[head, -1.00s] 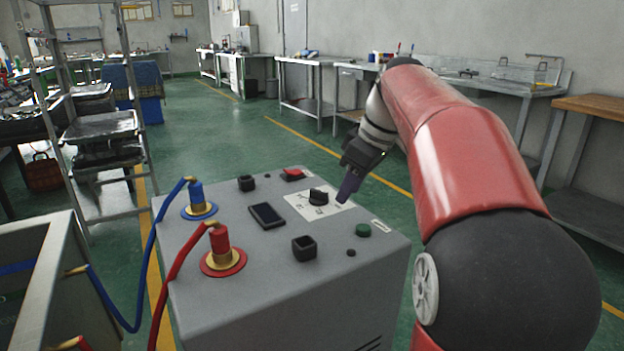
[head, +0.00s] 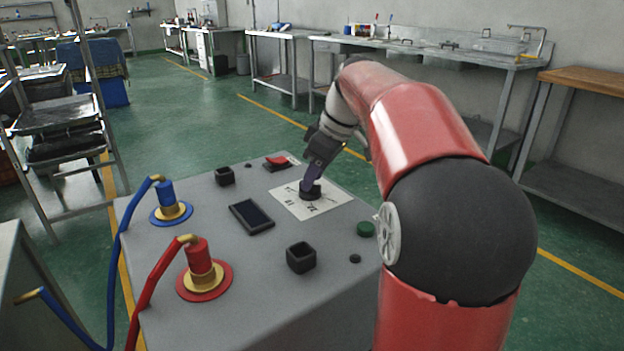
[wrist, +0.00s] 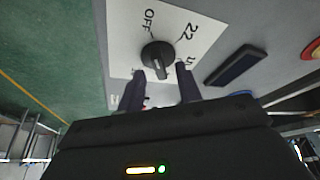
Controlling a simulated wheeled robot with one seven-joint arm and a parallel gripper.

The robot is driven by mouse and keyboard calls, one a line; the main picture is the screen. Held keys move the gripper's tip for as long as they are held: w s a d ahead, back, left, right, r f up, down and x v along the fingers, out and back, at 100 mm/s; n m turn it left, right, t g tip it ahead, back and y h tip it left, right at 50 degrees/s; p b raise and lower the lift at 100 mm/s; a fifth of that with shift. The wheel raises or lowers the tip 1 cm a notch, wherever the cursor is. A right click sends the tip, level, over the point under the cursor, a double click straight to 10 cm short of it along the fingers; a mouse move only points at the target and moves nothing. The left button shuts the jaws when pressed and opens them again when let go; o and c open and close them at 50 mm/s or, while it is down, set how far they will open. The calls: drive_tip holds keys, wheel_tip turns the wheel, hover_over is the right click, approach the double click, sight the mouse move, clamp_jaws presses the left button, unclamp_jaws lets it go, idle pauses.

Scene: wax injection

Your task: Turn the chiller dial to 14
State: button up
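The chiller dial (head: 311,195) is a black round knob on a white label plate (head: 328,202) on top of the grey chiller (head: 215,262). In the wrist view the dial (wrist: 158,54) has its raised bar aimed down toward my gripper. "OFF" and "22" read clearly on the plate (wrist: 195,22); another number is partly covered by the right finger. My gripper (head: 309,184) reaches down at the dial. In the wrist view my gripper (wrist: 162,76) is open, its two dark fingers apart on either side of the dial's near end. I cannot tell whether they touch it.
A red switch (head: 277,162), a dark display (head: 251,217), a green button (head: 366,229) and black square sockets (head: 301,257) surround the plate. Blue (head: 170,203) and red (head: 203,272) hose fittings stand at the left. Open floor lies beyond the chiller.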

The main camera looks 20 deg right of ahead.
drive_tip(key=shift+w+a+f, duration=0.2)
drive_tip(key=shift+f, duration=0.4)
clamp_jaws()
